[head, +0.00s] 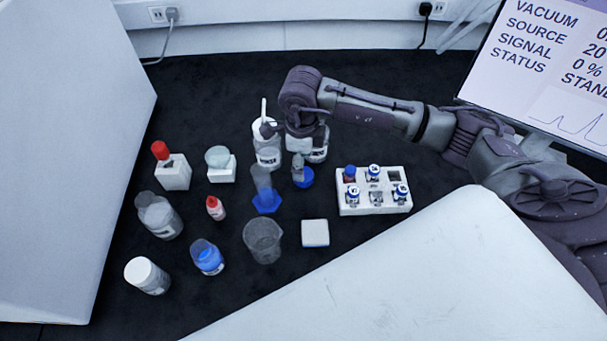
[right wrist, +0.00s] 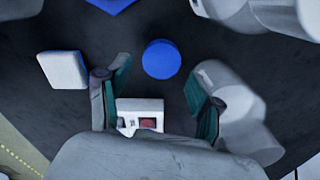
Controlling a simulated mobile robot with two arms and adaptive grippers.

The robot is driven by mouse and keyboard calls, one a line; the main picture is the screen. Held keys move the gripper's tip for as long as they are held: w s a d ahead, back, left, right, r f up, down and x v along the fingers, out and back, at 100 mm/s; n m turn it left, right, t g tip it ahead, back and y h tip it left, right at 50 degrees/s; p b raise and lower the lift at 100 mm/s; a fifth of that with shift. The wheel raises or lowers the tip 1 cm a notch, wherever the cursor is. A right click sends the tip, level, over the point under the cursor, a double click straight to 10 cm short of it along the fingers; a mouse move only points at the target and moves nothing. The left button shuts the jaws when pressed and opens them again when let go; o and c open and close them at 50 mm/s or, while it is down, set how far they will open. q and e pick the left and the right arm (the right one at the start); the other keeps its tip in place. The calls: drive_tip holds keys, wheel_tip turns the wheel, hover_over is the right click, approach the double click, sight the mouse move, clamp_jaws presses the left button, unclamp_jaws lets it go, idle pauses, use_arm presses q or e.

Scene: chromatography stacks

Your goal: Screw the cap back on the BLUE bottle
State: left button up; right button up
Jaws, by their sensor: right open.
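The blue bottle (head: 208,258) stands uncapped at the front left of the bench in the head view, with blue liquid inside. A round blue cap (head: 305,178) lies on the dark bench, right of the measuring cylinder. In the right wrist view the cap (right wrist: 161,59) shows just beyond and between my fingertips. My right gripper (head: 299,166) points down over the cap and hides part of it in the head view. In the right wrist view the gripper (right wrist: 158,77) is open, with nothing between its fingers. My left gripper is not in view.
White wash bottles (head: 268,150) stand just behind the cap. A measuring cylinder (head: 265,195) with a blue base is to its left, a vial rack (head: 375,208) to its right. A white square block (head: 315,233) and a beaker (head: 262,241) are in front. Several other containers stand left.

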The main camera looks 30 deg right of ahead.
drive_tip(key=shift+d+f+p, duration=0.15)
drive_tip(key=shift+f+p, duration=0.2)
drive_tip(key=shift+f, duration=0.95)
drive_tip(key=shift+d+f+p, duration=0.15)
drive_tip(key=shift+f+p, duration=0.15)
drive_tip(key=shift+f, duration=1)
drive_tip(key=c, duration=0.6)
